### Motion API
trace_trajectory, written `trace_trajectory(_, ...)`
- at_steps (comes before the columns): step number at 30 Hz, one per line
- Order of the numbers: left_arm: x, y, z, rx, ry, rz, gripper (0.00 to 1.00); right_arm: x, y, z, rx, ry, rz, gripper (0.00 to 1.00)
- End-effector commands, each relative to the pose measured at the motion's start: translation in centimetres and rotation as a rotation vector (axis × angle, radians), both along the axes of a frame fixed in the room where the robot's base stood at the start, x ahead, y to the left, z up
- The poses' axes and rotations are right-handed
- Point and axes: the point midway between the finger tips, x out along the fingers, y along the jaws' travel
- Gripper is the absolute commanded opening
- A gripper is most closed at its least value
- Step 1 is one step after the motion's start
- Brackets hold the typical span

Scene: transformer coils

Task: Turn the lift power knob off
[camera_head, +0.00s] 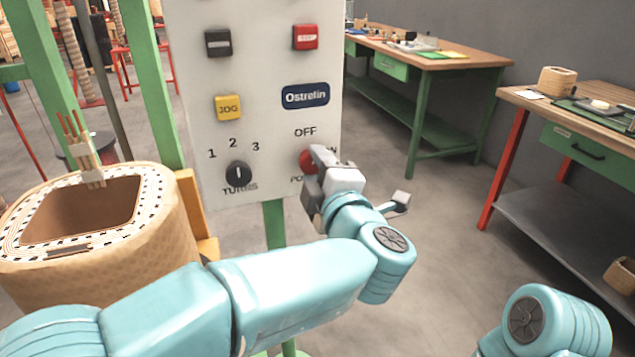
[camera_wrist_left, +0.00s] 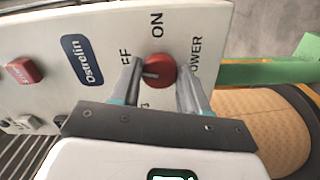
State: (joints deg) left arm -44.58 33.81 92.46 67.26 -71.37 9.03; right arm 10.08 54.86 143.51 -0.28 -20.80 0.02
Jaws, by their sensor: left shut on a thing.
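The red power knob (camera_head: 308,161) is on the grey control panel (camera_head: 262,60), below the OFF label and above the POWER label. My left gripper (camera_head: 318,168) is at the knob and partly covers it and the ON label in the head view. In the left wrist view, the fingers (camera_wrist_left: 160,68) are shut on the red knob (camera_wrist_left: 160,66), one on each side. A pale mark on the knob lies on its left half there, toward the partly hidden OFF lettering. My right gripper is out of view.
A black TURNS selector (camera_head: 238,174) and a yellow JOG button (camera_head: 229,107) are on the same panel. A large wound coil (camera_head: 150,245) stands at the left. Workbenches (camera_head: 440,62) stand at the back right, with open floor before them.

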Motion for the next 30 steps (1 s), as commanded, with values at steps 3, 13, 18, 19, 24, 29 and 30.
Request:
trace_trajectory(3,0.0,0.1,-0.2,-0.078,-0.026,0.002,0.14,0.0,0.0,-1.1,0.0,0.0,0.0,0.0)
trace_trajectory(13,0.0,0.1,0.0,-0.209,-0.069,0.003,0.14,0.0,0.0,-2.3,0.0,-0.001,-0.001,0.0)
trace_trajectory(18,0.0,0.1,0.0,-0.234,-0.076,0.003,0.14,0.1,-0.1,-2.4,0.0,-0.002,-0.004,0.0)
trace_trajectory(19,0.0,0.1,0.1,-0.237,-0.077,0.003,0.14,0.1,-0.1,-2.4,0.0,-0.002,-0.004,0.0)
trace_trajectory(24,0.0,0.1,0.1,-0.241,-0.078,0.003,0.14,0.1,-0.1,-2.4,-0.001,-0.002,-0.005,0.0)
trace_trajectory(29,0.0,0.1,0.1,-0.241,-0.078,0.003,0.14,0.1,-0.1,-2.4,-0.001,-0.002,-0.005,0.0)
trace_trajectory(30,0.0,0.1,0.1,-0.24,-0.077,0.002,0.14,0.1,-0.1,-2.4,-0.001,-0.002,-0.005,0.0)
